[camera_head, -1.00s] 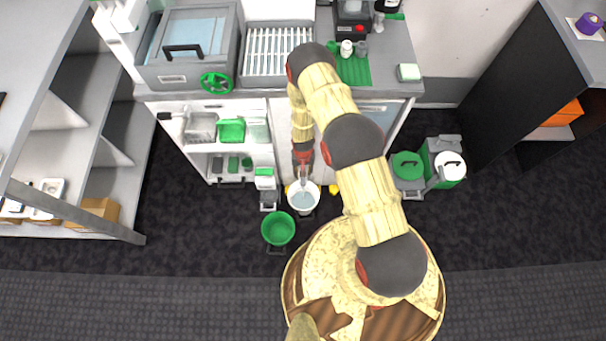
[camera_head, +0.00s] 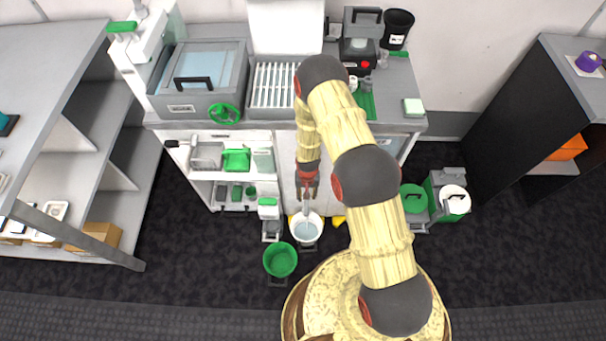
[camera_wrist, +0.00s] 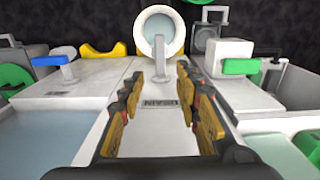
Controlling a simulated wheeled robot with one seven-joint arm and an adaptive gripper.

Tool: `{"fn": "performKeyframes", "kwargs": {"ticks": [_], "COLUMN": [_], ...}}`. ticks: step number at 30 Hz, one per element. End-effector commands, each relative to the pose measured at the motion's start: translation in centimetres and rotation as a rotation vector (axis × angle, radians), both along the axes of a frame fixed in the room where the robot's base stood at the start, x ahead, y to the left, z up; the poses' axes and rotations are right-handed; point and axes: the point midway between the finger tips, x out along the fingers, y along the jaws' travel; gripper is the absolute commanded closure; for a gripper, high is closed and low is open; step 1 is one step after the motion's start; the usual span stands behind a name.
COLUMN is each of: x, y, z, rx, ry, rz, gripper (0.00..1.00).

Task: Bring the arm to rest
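My arm reaches from the lower right over to the counter front, with its elbow high and bent. My gripper (camera_head: 307,190) hangs down in front of the cabinet, close to the white bucket (camera_head: 307,230) in the head view. In the wrist view my gripper (camera_wrist: 160,105) has its two fingers well apart, with a white labelled surface (camera_wrist: 160,112) visible between them and nothing held. The bucket (camera_wrist: 178,28) shows beyond the fingertips, with a grey upright piece (camera_wrist: 160,58) in front of it. Contact with that piece cannot be told.
The counter (camera_head: 385,110) carries a grey box with a green wheel (camera_head: 224,113) and a rack (camera_head: 273,84). A green bucket (camera_head: 280,260) stands on the floor. Green-lidded containers (camera_head: 413,197) stand to the right. Dark floor is clear between them and the black shelf (camera_head: 515,120).

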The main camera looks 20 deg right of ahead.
Motion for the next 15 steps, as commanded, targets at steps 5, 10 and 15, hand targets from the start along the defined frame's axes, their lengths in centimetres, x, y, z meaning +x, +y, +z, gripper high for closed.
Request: {"fn": "performKeyframes", "kwargs": {"ticks": [5,10,15], "x": [0.0,-0.6,-5.1], "y": [0.0,0.0,0.0], "z": [0.0,0.0,0.2], "rx": [0.000,0.000,0.005], "ry": [0.000,0.024,0.152], "rz": [0.000,0.022,0.070], "gripper": [0.67,0.67,0.67]}}
